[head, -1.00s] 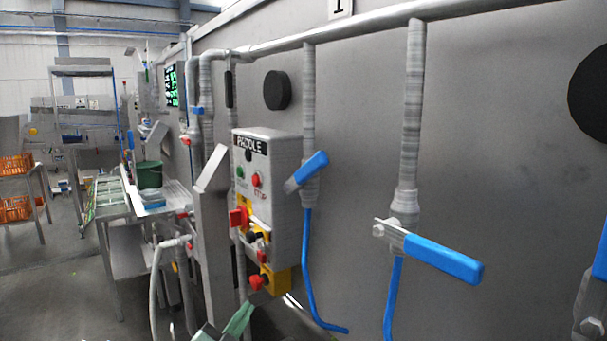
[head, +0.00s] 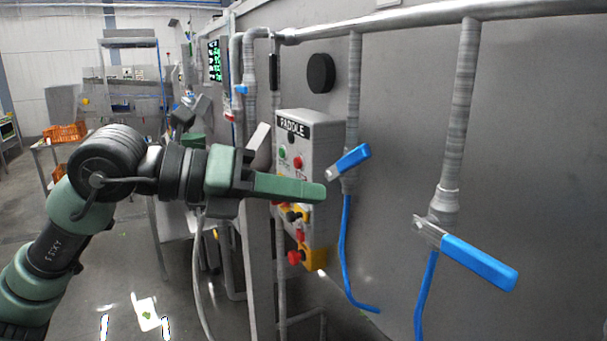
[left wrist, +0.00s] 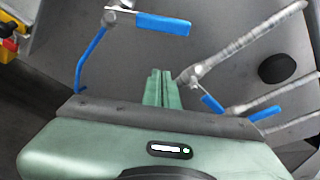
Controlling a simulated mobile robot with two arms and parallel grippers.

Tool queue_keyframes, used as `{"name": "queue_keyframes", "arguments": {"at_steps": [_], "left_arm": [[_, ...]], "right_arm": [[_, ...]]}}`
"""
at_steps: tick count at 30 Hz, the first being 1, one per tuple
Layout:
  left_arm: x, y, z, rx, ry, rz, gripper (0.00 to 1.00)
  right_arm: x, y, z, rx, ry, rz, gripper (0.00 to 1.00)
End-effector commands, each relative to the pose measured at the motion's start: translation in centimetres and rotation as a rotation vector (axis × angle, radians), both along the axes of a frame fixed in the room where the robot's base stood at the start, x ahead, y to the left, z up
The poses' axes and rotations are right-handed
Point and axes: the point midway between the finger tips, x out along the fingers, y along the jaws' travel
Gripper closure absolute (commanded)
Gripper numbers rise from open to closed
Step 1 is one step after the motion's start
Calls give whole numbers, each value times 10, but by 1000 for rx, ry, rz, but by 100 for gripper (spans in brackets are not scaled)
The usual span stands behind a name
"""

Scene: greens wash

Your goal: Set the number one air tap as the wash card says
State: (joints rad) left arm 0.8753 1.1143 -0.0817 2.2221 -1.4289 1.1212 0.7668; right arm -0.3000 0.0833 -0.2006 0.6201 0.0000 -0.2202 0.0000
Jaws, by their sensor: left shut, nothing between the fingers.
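Two air taps with blue lever handles show on drop pipes against the grey wall. The left tap's handle (head: 350,160) slants up to the right. The right tap's handle (head: 480,263) sticks out to the right and slopes slightly down. No number shows now, so I cannot tell which tap is number one. My left gripper (head: 318,192) is shut and empty. Its tips appear just below and left of the left tap's handle; the gap in depth is unclear. In the left wrist view the fingers (left wrist: 162,90) are together, with blue handles ahead. I cannot make out a wash card.
The grey PADDLE control box (head: 310,150) with buttons is on the wall behind my left gripper. Blue hoses (head: 345,250) hang below the taps. A black disc (head: 320,73) is on the wall. A screen with green text (head: 215,62) is farther back.

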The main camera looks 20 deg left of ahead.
Motion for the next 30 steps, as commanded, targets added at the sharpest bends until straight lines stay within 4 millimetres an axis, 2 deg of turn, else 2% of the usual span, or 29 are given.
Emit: {"name": "queue_keyframes", "arguments": {"at_steps": [1,10,13,18,30], "left_arm": [[6,-9,3,-2,3,-6,100],[46,-56,-14,-4,2,-8,100],[53,-46,1,-3,0,1,100],[58,-38,12,-2,1,-1,100],[60,-35,13,-2,0,-2,100]], "right_arm": [[0,0,11,0,0,0,64],[0,0,41,0,0,-1,64],[0,2,53,2,0,-2,64],[0,2,62,3,0,-2,64],[0,6,63,6,0,-3,64]]}}
